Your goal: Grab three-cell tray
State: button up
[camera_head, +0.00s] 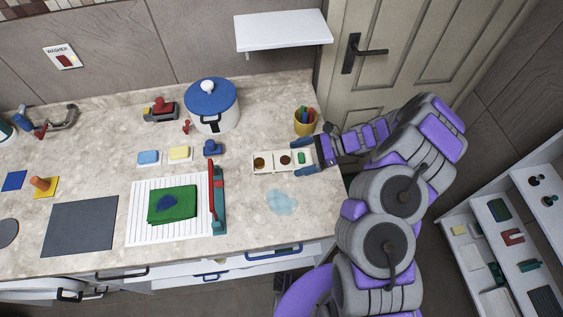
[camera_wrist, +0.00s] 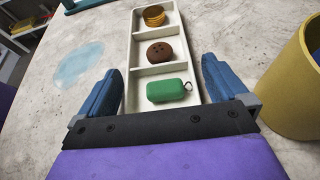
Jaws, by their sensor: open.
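The three-cell tray (camera_head: 272,170) is a long white tray on the counter, left of my gripper (camera_head: 309,157) in the head view. In the wrist view the tray (camera_wrist: 136,55) runs away from me between the two blue fingers of my gripper (camera_wrist: 158,88). Its near cell holds a green case (camera_wrist: 170,91), its middle cell a brown round thing (camera_wrist: 159,52), and its far cell a yellow-orange round thing (camera_wrist: 154,15). My gripper is open, with one finger on each side of the tray's near end. Gaps show between the fingers and the tray.
A yellow cup (camera_head: 304,122) with pens stands close beside my gripper. A pale blue puddle-like patch (camera_head: 282,202) lies on the counter on the other side. A blue-lidded pot (camera_head: 213,105) and a white rack with a green cloth (camera_head: 172,205) are further left.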

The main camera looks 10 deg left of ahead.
jog(key=shift+c, duration=0.2)
jog(key=shift+c, duration=0.7)
jog(key=c, duration=0.7)
